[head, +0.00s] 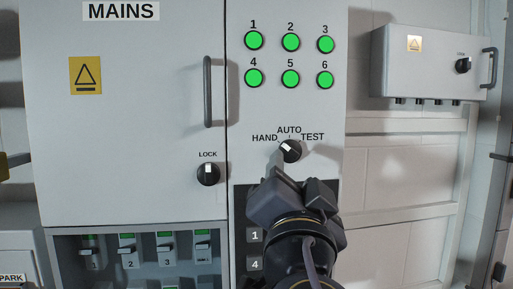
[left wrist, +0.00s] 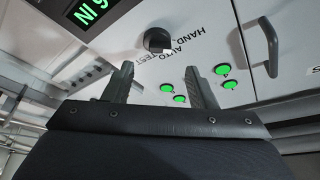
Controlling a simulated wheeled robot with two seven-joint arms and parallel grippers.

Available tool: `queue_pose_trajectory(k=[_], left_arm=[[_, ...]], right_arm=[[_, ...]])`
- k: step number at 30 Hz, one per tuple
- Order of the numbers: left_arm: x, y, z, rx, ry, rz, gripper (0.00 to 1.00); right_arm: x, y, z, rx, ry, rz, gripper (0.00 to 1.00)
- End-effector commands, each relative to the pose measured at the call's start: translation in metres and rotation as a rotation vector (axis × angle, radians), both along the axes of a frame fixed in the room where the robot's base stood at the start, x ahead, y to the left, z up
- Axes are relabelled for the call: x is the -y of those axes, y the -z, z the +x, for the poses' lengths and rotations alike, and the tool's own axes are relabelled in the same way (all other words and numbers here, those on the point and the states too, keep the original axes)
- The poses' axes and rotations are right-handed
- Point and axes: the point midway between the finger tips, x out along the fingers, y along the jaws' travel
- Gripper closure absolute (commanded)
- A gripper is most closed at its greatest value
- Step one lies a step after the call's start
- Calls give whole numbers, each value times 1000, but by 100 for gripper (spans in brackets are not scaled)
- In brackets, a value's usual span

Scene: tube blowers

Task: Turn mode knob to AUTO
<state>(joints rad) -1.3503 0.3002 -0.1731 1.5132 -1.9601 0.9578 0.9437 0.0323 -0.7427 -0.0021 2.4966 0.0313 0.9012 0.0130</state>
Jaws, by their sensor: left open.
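The mode knob (head: 291,152) is a black round knob on the white cabinet panel, below the labels HAND, AUTO and TEST. Its white mark points up and left, towards HAND. My left gripper (head: 291,183) is just below the knob in the head view, open and empty. In the left wrist view the knob (left wrist: 157,41) shows beyond the two spread fingers (left wrist: 158,72), roughly in line with the gap between them. The fingers appear apart from the knob. My right gripper is in neither view.
Several green lights (head: 290,43) sit above the knob. A LOCK knob (head: 208,174) and a door handle (head: 208,92) are to the left. A dark panel with numbered keys (head: 255,236) is partly hidden by my arm. A grey box (head: 425,70) hangs at right.

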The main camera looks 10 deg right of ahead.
Motion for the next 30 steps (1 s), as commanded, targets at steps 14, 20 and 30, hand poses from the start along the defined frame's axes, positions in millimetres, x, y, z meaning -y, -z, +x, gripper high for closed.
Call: queue_pose_trajectory(k=[14,20,30], left_arm=[[13,-21,63,-3,-4,4,49],[14,-21,70,-3,-2,1,49],[14,-21,70,-2,-4,0,71]], right_arm=[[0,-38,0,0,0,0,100],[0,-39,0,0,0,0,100],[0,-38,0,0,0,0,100]])
